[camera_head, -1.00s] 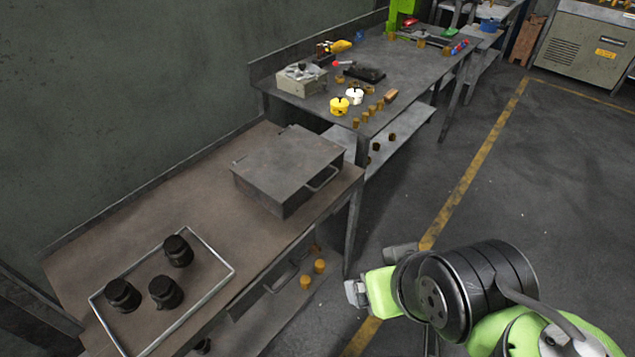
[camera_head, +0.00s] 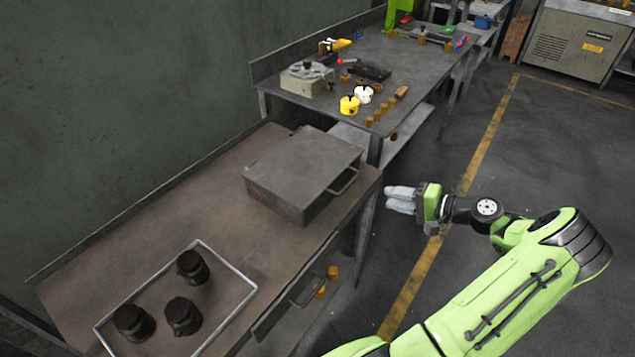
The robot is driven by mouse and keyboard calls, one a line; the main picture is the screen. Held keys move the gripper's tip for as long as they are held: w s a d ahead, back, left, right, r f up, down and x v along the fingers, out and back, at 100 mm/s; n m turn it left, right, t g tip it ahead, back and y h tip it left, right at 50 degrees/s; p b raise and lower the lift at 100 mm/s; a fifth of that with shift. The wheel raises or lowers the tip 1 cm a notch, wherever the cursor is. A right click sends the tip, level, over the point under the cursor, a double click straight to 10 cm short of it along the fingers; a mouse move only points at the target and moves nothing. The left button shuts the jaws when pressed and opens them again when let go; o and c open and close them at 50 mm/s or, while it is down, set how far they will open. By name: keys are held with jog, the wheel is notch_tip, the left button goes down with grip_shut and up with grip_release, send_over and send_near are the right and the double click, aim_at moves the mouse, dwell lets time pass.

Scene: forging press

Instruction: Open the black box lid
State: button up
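The black box (camera_head: 303,172) is a flat, dark grey metal case at the far right end of the brown workbench. Its lid (camera_head: 305,157) is closed. A bar handle (camera_head: 345,181) is on its right side, facing my arm. My gripper (camera_head: 400,199) is to the right of the box, off the bench edge and apart from the handle. Its pale fingers point left toward the box. The fingers look close together, but I cannot tell whether there is a gap between them. I see nothing held in them.
A metal frame tray (camera_head: 226,261) with 3 dark round parts stands on the near part of the workbench (camera_head: 160,225). A second table (camera_head: 400,62) behind holds small tools and yellow and white parts. The floor to the right is clear.

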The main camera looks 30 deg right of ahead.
aim_at(349, 183)
jog(key=shift+m+t+h, duration=0.3)
jog(key=shift+m+t, duration=0.2)
jog(key=shift+t, duration=0.1)
jog(key=x, duration=0.5)
jog(key=b+x, duration=0.1)
jog(key=x, duration=0.3)
jog(key=d+b+x, duration=0.1)
jog(key=x, duration=0.4)
jog(key=shift+w+a+f, duration=0.15)
jog(key=shift+w+f, duration=0.25)
grip_shut()
